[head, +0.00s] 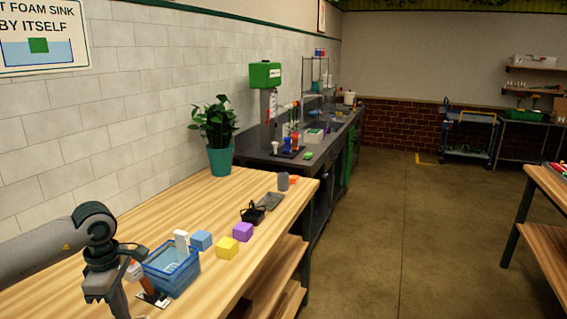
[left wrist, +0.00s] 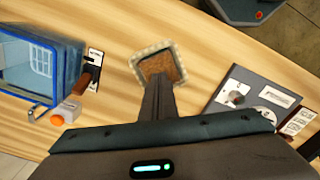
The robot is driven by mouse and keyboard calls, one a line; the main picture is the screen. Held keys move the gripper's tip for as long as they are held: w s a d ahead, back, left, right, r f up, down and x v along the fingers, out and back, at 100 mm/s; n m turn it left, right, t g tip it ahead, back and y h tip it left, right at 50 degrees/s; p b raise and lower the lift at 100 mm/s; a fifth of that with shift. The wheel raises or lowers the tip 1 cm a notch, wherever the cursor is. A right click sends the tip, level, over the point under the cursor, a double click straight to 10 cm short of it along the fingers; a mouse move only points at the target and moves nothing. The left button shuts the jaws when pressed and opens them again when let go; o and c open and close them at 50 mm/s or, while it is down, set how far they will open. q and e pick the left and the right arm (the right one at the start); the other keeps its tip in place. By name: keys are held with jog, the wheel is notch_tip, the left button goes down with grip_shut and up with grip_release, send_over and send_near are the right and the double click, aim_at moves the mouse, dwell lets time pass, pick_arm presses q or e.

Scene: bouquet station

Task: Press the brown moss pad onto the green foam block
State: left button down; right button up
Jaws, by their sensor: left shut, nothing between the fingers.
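A square brown pad (left wrist: 163,66) with a pale, bumpy rim lies on the wooden table in the left wrist view; I take it for the moss pad. My left gripper (left wrist: 160,80) is shut and empty. Its fingertips overlap the near side of the pad in that view; I cannot tell whether they touch it. In the head view, my left gripper (head: 118,303) points down at the lower left, its tips cut off or hidden by the frame edge. I cannot make out the green foam block for sure in either view. My right gripper is not in view.
A blue basket (head: 190,270) stands beside my left gripper. An orange-topped white container (left wrist: 68,111) and a brown-handled tool (left wrist: 90,76) are near it. A grey board (left wrist: 245,85) lies right of the pad. Blue, yellow and purple blocks (head: 243,231) sit farther along the table.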

pick_arm(q)
jog(key=shift+w+r+p, duration=0.1)
jog(key=shift+r+p, duration=0.85)
jog(key=shift+r, duration=1.6)
